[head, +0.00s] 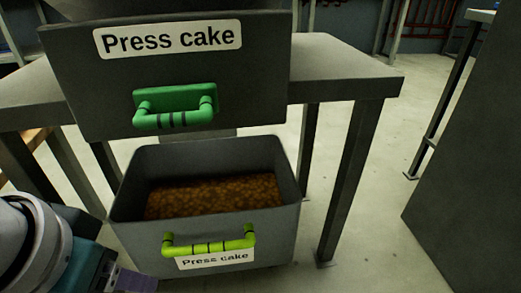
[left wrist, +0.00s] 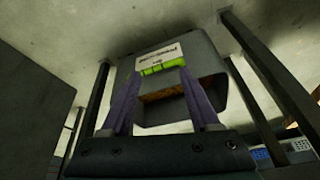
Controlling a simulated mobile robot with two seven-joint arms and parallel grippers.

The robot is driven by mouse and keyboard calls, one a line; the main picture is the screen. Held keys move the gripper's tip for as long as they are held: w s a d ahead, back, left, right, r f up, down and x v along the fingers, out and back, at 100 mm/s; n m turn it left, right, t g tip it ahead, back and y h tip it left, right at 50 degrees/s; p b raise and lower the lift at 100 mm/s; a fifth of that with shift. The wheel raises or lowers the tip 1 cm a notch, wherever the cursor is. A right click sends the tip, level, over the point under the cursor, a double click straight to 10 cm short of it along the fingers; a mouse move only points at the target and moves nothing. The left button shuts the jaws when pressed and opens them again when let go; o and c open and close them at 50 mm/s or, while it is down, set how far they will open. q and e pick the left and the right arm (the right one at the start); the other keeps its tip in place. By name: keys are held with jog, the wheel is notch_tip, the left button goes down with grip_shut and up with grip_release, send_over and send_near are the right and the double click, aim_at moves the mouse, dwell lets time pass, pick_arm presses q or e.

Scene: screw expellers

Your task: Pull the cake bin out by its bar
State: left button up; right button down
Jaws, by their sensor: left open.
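The cake bin (head: 282,222) is a dark grey open box under the table, filled with brown crumbly cake. It also shows in the left wrist view (left wrist: 205,60). Its bar (head: 208,245) is yellow-green with dark bands, on the bin's front above a white "Press cake" label (head: 215,259). In the left wrist view the bar (left wrist: 162,67) lies ahead, beyond the fingertips. My left gripper (head: 135,279) is at the bottom left of the head view, left of the bar and apart from it. Its purple fingers (left wrist: 155,90) are spread with nothing between them. My right gripper is out of view.
Above the bin hangs a grey panel (head: 75,75) with a larger "Press cake" sign (head: 170,38) and a green handle (head: 175,106). A grey table (head: 345,70) with legs (head: 350,180) stands around the bin. A large dark block (head: 470,190) stands at right. The floor (head: 375,235) between is clear.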

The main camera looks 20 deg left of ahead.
pick_arm(q)
jog(key=w+a+f+n+y+b, duration=0.1)
jog(key=w+a+f+n+b, duration=0.15)
jog(key=f, duration=0.25)
jog(key=w+a+f+n+b, duration=0.1)
jog(key=f+n+b, duration=0.1)
jog(key=f+b, duration=0.15)
jog(key=n+g+h+b, duration=0.1)
jog(key=n+g+b, duration=0.1)
jog(key=n, duration=1.5)
send_over(210, 246)
jog(key=s, duration=0.1)
notch_tip(210, 246, down, 5)
jog(key=shift+d+f, duration=0.1)
jog(key=shift+d, duration=0.25)
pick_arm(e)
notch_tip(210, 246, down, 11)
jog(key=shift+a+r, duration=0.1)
pick_arm(q)
jog(key=f+b, duration=0.5)
jog(key=w+f+b, duration=0.1)
jog(key=f+b, duration=0.1)
jog(key=shift+a+f, duration=0.25)
jog(key=shift+a, duration=0.15)
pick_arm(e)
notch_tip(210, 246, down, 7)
